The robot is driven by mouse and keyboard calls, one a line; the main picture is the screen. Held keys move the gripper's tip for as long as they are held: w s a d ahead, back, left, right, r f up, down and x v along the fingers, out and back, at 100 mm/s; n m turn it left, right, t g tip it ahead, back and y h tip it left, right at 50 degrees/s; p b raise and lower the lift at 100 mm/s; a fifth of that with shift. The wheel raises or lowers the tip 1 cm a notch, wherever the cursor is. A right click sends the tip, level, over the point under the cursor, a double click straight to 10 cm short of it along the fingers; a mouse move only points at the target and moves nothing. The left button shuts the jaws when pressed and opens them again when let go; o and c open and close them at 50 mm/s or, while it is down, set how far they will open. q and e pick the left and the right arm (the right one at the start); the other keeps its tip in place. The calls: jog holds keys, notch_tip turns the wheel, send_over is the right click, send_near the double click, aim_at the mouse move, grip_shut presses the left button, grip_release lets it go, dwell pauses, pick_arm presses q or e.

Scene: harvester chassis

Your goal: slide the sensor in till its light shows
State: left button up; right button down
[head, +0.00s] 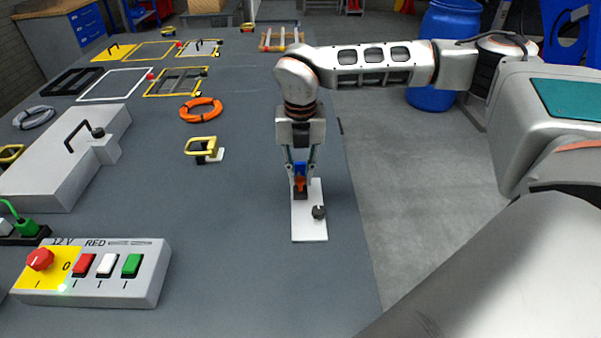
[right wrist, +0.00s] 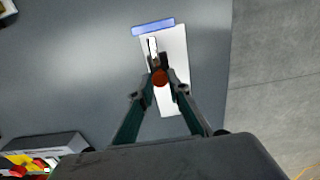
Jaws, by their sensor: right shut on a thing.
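A narrow white plate (head: 310,226) lies on the grey bench, with a blue upright strip (head: 299,167) at its far end; the strip also shows in the right wrist view (right wrist: 153,26). A dark bracket (right wrist: 154,58) stands on the plate, nearer than the strip. My right gripper (head: 300,180) points down over the plate and is shut on a small orange-red part (head: 300,184), apparently the sensor. That part shows as a red round top between the fingertips in the right wrist view (right wrist: 160,77). The fingers partly hide the bracket. I see no lit light on the sensor. My left gripper is not in view.
A black knob (head: 319,212) stands on the plate's near right part. A control box (head: 150,288) with a red knob and coloured switches sits at front left. A yellow handle (head: 202,147) and an orange ring (head: 201,110) lie left of the gripper. The bench's right edge is close.

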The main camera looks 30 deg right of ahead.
aim_at(300, 179)
jog(key=c, duration=1.9)
grip_release()
notch_tip(300, 179, up, 12)
